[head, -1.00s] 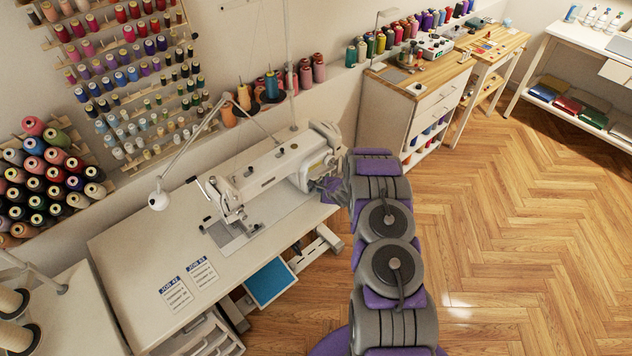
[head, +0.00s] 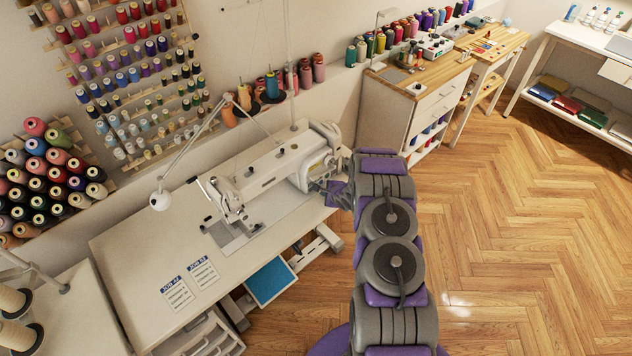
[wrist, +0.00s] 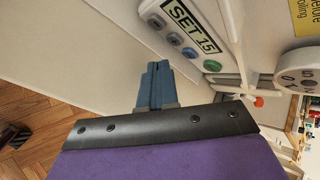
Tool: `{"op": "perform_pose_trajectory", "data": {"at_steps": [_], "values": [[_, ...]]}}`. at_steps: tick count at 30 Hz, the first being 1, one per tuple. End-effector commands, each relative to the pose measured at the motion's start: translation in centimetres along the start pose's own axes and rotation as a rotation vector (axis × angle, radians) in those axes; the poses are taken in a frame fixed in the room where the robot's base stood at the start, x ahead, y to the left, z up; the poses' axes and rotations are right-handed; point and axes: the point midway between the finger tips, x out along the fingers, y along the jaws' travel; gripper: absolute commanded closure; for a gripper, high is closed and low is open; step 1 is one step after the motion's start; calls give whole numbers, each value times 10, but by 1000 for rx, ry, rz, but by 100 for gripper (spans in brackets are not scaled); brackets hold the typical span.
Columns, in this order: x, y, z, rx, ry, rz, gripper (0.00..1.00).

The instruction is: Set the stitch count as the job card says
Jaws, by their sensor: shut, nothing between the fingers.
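A white sewing machine (head: 268,172) stands on its table. Two job cards (head: 175,291) (head: 202,273) lie on the table's front left part; their small print is too small to read. In the wrist view, a panel on the machine shows a display reading "SET 15" (wrist: 194,27). Contact cannot be told. In the head view my arm partly hides it by the machine's right end.
A white numbered dial (wrist: 298,79) and a yellow label (wrist: 307,17) are on the right in the wrist view. A drawer cabinet (head: 415,103) stands behind my arm. The wooden floor at right is clear.

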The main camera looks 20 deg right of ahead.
Motion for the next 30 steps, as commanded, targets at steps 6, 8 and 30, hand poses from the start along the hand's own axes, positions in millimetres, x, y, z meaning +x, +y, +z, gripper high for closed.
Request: {"op": "perform_pose_trajectory", "data": {"at_steps": [6,8,30], "values": [[-15,12,-11,4,2,5,100],[-19,14,-13,3,3,5,100],[-35,26,-25,0,1,2,100]]}}
